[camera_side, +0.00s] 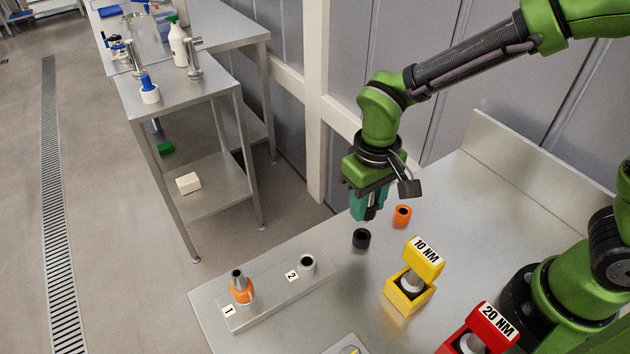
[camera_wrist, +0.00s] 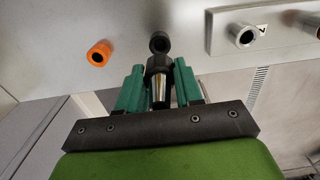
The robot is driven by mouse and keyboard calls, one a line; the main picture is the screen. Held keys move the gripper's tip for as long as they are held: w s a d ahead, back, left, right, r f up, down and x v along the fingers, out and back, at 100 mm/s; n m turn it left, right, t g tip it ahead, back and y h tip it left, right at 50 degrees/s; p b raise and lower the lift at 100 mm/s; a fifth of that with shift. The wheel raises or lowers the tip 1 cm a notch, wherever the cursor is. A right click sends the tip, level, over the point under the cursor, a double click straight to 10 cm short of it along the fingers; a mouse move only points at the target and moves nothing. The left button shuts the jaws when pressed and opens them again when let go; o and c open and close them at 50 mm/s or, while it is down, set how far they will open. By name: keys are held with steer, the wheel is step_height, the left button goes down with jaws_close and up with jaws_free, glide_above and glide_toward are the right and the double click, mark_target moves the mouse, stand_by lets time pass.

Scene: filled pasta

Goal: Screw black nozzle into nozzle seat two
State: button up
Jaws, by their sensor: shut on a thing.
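My gripper (camera_wrist: 158,84) is shut on the black nozzle (camera_wrist: 158,65), which has a black collar and a shiny metal cone between the green fingers. In the side view my gripper (camera_side: 368,210) is above the table, and the nozzle is mostly hidden by the fingers. A black hollow ring (camera_side: 361,239) stands on the table just below the gripper, apparently apart from the nozzle. Nozzle seat two (camera_side: 307,263) is an open metal socket beside the label "2" on the metal plate (camera_side: 270,297), left of the gripper. It also shows in the wrist view (camera_wrist: 242,35).
Seat one holds an orange-collared nozzle (camera_side: 241,289). An empty orange ring (camera_side: 402,216) stands behind the black ring. A yellow 10 NM tool (camera_side: 409,291) and a red 20 NM tool (camera_side: 480,332) stand in front. Table between black ring and plate is clear.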

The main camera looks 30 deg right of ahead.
steer(key=shift+a+r, duration=0.1)
stand_by(0.3)
steer(key=a+r, duration=0.4)
steer(key=a, duration=0.8)
steer(key=shift+a+r, duration=0.15)
steer(key=shift+r, duration=0.2)
steer(key=shift+f, duration=2.9)
steer(key=shift+f, duration=1.3)
steer(key=o, duration=1.4)
